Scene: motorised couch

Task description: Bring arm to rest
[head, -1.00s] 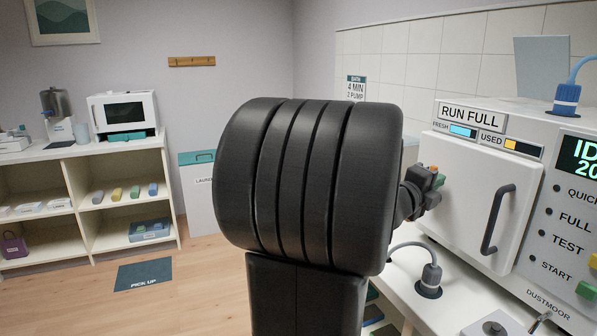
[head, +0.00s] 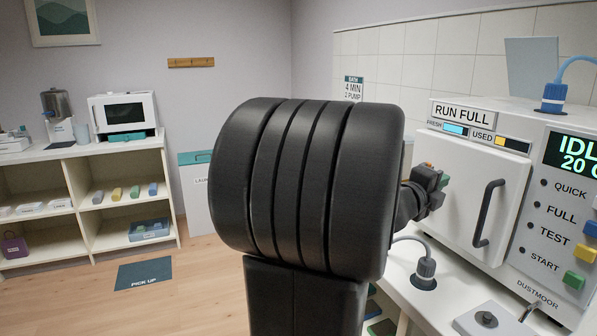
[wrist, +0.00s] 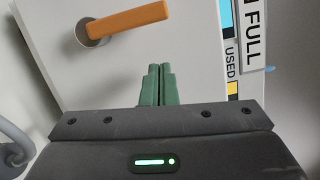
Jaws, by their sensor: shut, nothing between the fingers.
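My gripper (head: 443,181) is at the end of my dark arm, in front of the left part of the white machine (head: 462,178). Its green fingertips show in the wrist view (wrist: 157,68), pressed together and empty. An orange lever (wrist: 130,19) on a round metal base sits beyond and left of the fingertips in the wrist view, apart from them. A bit of orange also shows by the gripper in the head view. My large black arm joint fills the middle of the head view and hides what is behind it.
The machine has a dark door handle (head: 488,213), a display reading about "IDL 20 C", and coloured buttons. A blue plug (head: 553,97) stands on top, and a grey plug (head: 425,272) stands on the counter. Shelves (head: 95,190) stand at left. Floor at lower left is open around the PICK UP mat (head: 144,274).

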